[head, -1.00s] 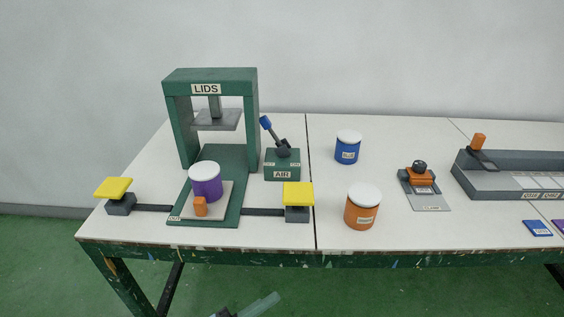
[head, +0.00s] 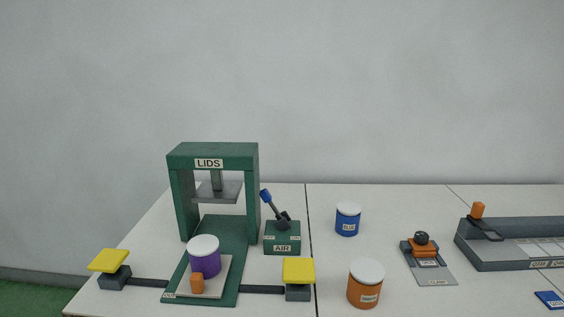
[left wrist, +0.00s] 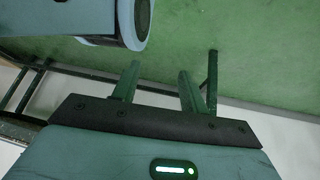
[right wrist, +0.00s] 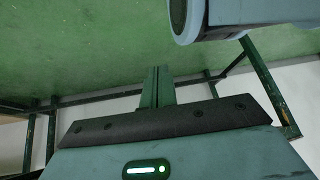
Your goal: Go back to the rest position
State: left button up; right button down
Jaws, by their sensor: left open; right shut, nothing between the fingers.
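My left gripper (left wrist: 158,85) shows in the left wrist view with its two fingers apart and nothing between them; green floor lies beyond it. My right gripper (right wrist: 157,82) shows in the right wrist view with its fingers together and empty, in front of green floor and dark table legs. Neither gripper shows in the head view. A rounded blue-grey part of my own body is close to each gripper in the wrist views.
The white table (head: 335,270) holds a green LIDS press (head: 212,157) with a purple can (head: 204,262) on its plate, an AIR lever box (head: 282,238), yellow pads (head: 299,271), a blue can (head: 347,222), an orange can (head: 365,288), a clamp (head: 422,250) and a grey tray (head: 510,262).

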pick_arm(q)
jog(key=w+r+t+p, duration=0.1)
jog(key=w+r+p, duration=0.2)
jog(key=r+p, duration=0.5)
jog(key=w+r+t+p, duration=0.1)
jog(key=w+r+p, duration=0.3)
jog(key=r+p, duration=0.4)
notch_tip(320, 180, up, 2)
jog(key=shift+a+t, duration=0.2)
jog(key=shift+t, duration=0.2)
pick_arm(e)
jog(key=w+r+t, duration=0.1)
jog(key=w+r, duration=0.2)
jog(key=r, duration=0.6)
jog(key=w+r+t, duration=0.1)
jog(key=w+r, duration=0.2)
jog(key=r, duration=0.5)
jog(key=shift+d+r, duration=0.15)
jog(key=shift+r, duration=0.25)
jog(key=shift+s, duration=0.15)
jog(key=shift+d, duration=0.1)
